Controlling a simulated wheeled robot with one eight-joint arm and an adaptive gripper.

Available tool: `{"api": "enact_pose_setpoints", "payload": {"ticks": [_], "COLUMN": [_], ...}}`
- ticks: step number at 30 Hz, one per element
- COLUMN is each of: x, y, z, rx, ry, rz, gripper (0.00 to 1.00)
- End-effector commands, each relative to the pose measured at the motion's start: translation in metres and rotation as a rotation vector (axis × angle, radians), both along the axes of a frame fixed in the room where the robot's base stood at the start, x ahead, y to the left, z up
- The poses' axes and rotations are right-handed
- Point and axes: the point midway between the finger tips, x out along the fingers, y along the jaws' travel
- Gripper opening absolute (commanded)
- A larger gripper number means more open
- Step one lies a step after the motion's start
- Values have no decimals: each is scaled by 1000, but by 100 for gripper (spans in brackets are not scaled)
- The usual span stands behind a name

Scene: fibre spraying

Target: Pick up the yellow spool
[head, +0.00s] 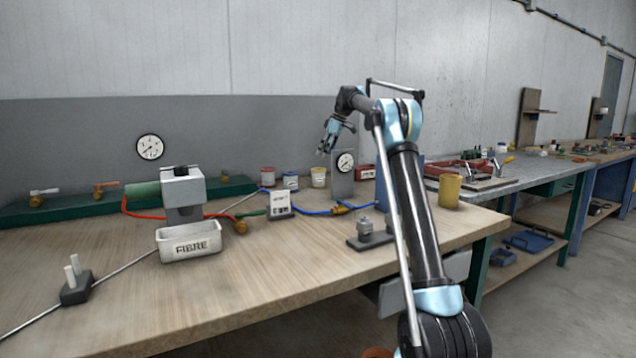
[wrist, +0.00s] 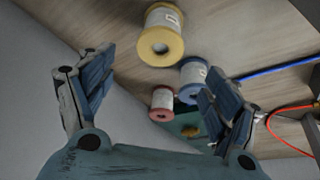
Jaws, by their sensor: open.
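The yellow spool (head: 318,177) stands upright at the back of the workbench, to the right of the blue spool (head: 290,181) and the red spool (head: 267,177). In the wrist view the yellow spool (wrist: 161,38) is at the top middle, showing its round end with a dark centre hole. The blue spool (wrist: 193,78) and red spool (wrist: 162,104) are below it there. My gripper (head: 328,138) is above the back of the bench, over the yellow spool in the picture. In the wrist view my gripper (wrist: 158,78) is open with nothing held between its fingers.
A gauge on a grey stand (head: 345,170) is close right of the yellow spool. A blue hose (head: 315,211) runs in front of the spools. A white FIBRE tray (head: 190,241) stands at left, a mustard cup (head: 449,190) at right.

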Motion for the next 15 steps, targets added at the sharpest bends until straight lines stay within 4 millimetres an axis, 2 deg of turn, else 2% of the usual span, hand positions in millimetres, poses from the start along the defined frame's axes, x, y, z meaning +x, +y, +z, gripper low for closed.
{"api": "enact_pose_setpoints", "payload": {"ticks": [9, 15], "x": [4, 6], "y": [19, 27], "z": [-52, -75], "rx": [0, -1], "ry": [-1, 0], "rz": [-1, -2], "gripper": [81, 81]}}
